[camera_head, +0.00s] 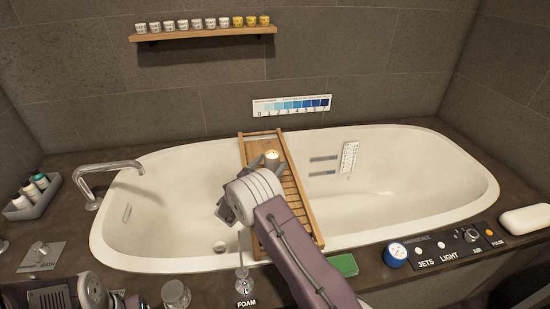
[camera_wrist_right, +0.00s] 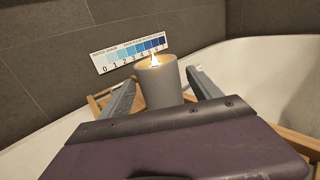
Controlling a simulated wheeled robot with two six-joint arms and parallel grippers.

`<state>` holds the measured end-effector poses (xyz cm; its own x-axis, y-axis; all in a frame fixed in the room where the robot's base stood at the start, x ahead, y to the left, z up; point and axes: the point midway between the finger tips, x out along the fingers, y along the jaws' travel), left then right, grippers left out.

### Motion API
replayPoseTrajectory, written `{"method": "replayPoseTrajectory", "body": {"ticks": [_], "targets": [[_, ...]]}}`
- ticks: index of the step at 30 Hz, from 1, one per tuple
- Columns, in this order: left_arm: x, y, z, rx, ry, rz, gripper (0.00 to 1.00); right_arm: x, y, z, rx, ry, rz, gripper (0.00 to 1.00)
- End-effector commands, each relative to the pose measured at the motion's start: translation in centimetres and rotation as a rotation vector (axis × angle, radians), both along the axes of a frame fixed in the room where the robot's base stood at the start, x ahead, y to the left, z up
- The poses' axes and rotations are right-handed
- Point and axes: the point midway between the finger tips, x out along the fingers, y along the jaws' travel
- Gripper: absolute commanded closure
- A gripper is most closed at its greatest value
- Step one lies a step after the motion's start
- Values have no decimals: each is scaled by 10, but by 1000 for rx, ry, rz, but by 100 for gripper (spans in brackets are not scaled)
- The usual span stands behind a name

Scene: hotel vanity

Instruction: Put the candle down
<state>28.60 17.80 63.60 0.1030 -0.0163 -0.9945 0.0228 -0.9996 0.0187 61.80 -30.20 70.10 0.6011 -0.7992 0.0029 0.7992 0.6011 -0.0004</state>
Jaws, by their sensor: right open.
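The lit candle (camera_head: 271,157), in a grey cup, is over the far half of the wooden bath tray (camera_head: 245,150) in the head view. In the right wrist view the candle (camera_wrist_right: 158,82) looks upright, with a flame at its top. My right gripper (camera_head: 270,162) is open, with one finger on each side of the candle. Gaps show between the cup and both fingers (camera_wrist_right: 163,92) in the wrist view. The candle's base is hidden, so its contact with the tray cannot be seen. Part of my left arm shows at the bottom left, but no left fingers can be made out.
The tray spans the white bathtub (camera_head: 440,205). A tap (camera_head: 105,170) and a bottle caddy (camera_head: 33,200) stand at left. A green sponge (camera_head: 343,264), dial (camera_head: 396,254) and control panel (camera_head: 455,245) line the front edge. A cup shelf (camera_head: 205,32) hangs behind.

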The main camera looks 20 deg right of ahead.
Motion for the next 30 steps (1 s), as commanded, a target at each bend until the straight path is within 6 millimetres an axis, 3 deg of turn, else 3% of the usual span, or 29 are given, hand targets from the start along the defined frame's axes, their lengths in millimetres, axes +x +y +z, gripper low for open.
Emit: {"method": "replayPoseTrajectory", "body": {"ticks": [4, 10, 30], "targets": [[0, 0, 13, 0, 0, 0, 23, -23, 34, 3, 0, 1, 5, 27], [0, 0, 19, 0, 0, 0, 23, -46, 63, 1, 1, 1, 2, 27], [0, 0, 19, 0, 0, 0, 23, -52, 69, 0, 1, -1, 0, 27]]}}
